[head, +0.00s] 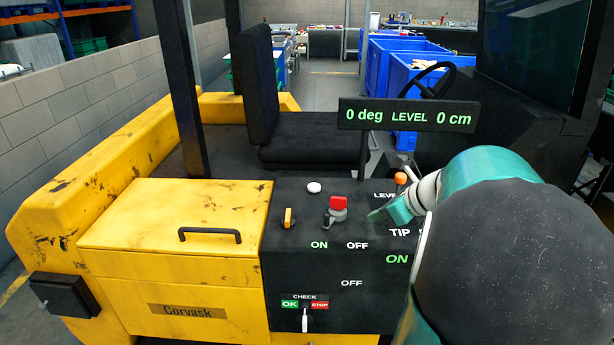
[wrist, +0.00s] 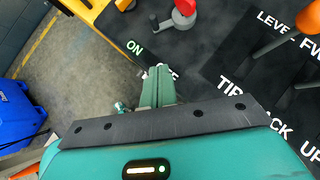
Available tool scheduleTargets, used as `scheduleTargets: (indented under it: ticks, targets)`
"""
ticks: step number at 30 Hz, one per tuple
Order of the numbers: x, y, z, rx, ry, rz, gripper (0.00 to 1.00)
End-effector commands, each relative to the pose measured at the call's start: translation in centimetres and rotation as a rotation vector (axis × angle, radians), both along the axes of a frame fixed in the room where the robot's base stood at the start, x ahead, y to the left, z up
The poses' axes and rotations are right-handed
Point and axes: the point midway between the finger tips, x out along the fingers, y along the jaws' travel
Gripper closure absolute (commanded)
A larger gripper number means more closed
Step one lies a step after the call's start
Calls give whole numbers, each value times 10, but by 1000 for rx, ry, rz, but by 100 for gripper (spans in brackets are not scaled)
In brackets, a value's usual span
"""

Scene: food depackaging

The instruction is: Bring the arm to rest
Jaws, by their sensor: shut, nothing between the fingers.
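My gripper (head: 380,213) is at the end of my teal arm, which reaches in from the right of the head view. It is over the right part of a black control panel (head: 290,262), beside the "TIP" label. In the wrist view my gripper (wrist: 158,74) shows its two teal fingers together, with nothing between them. Its tips hide part of the "OFF" label there. An orange-topped lever (head: 400,179) stands just behind the gripper in the head view. My arm hides the panel's right side.
A red-topped knob (head: 338,205), an orange switch (head: 288,218), a white button (head: 314,187) and a lower check toggle (head: 304,320) are on the panel. A display (head: 408,115) reads 0 deg, 0 cm. A yellow lidded box (head: 170,215) is left; blue bins (head: 400,60) stand behind.

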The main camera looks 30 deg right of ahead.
Motion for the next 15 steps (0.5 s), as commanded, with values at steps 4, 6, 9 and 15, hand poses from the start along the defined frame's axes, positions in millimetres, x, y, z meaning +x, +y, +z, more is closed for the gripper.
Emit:
scheduleTargets:
  ticks: [4, 6, 9, 15]
  targets:
    - [0, 0, 0, 0, 0, 0, 100]
    - [0, 4, 0, -9, 1, 14, 100]
    - [3, 24, 4, -73, 6, 105, 100]
    - [5, 122, 15, -418, 10, 595, 100]
